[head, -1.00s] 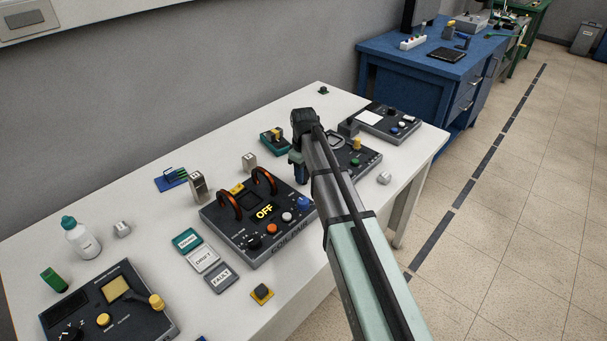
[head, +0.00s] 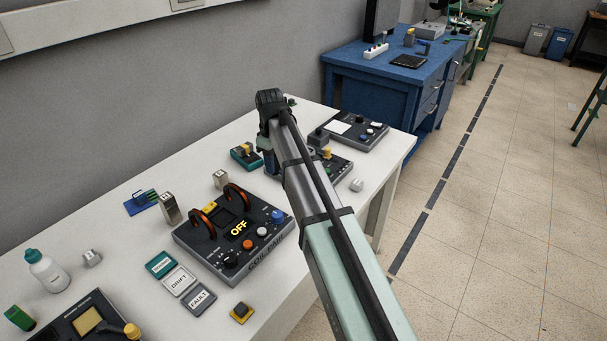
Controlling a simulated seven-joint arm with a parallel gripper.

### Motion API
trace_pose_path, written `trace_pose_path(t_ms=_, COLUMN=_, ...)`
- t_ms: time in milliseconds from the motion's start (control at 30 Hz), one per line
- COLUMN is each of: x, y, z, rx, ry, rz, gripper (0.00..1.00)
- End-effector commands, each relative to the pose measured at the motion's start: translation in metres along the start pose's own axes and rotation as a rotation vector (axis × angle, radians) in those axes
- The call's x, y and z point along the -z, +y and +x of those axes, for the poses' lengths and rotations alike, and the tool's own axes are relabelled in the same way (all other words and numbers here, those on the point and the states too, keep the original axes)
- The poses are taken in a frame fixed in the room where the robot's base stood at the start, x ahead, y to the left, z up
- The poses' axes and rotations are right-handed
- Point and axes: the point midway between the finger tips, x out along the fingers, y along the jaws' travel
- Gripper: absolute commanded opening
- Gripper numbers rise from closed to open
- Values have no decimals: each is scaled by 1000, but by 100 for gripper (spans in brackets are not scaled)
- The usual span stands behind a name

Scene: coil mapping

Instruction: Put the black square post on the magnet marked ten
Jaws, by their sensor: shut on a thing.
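My gripper (head: 272,163) is mostly hidden behind my own arm, above the back part of the white table. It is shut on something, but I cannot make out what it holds. A black square block on a yellow base (head: 241,312) stands at the table's front edge, well away from my gripper. Small metal blocks with marks stand about: a tall one (head: 169,209) left of the coil device, one behind it (head: 220,180), one at the right (head: 357,185) and one at the left (head: 92,258). I cannot read which is marked ten.
The coil pair device (head: 232,238) reads OFF, with two orange-black coils. Three label cards (head: 180,279) lie before it. A teal-based fixture (head: 246,156), a blue fixture (head: 142,203), a bottle (head: 47,272) and a device with a white panel (head: 350,130) also stand on the table.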

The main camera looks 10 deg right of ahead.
Motion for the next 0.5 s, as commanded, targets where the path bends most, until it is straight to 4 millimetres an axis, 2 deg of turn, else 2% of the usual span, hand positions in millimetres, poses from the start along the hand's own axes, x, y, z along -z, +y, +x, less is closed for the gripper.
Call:
trace_pose_path(t_ms=167, x=-10, y=12, z=-3, rx=0, ry=0, rz=21, gripper=1)
trace_pose_path(t_ms=267, x=-25, y=30, z=-4, rx=-1, ry=1, rz=52, gripper=1)
trace_pose_path(t_ms=500, x=-80, y=89, z=-11, rx=-7, ry=8, rz=162, gripper=1)
